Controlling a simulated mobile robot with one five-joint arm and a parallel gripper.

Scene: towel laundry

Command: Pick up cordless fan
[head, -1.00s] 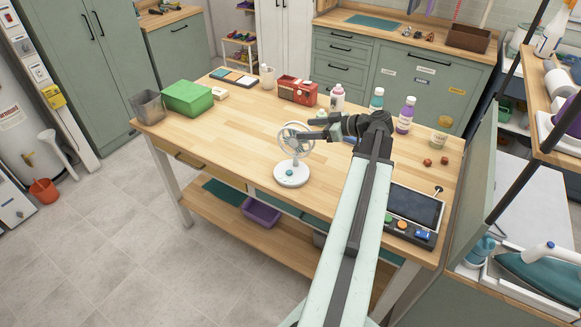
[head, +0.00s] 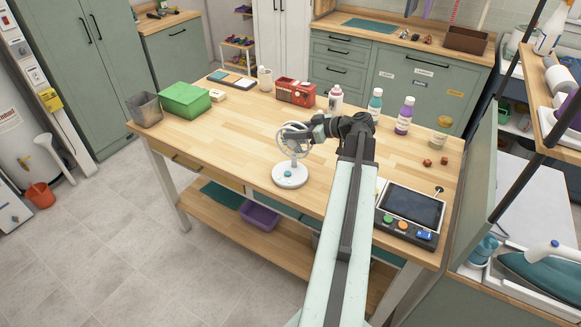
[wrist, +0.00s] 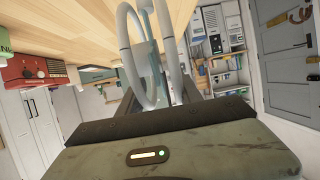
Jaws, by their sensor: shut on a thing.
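The cordless fan (head: 289,176) is white, with a round base bearing a teal button and a round caged head. It stands upright at the front edge area of the wooden worktable (head: 232,133). My gripper (head: 305,133) reaches in from the right and is shut on the fan at its head. In the wrist view the fan's white rings (wrist: 135,60) fill the space between the jaws. The base looks to be on or just at the tabletop; I cannot tell whether there is a gap.
Several bottles, including a purple one (head: 404,116), stand behind my arm. A tablet-like panel (head: 411,207) lies at right. The tabletop left of the fan is clear.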

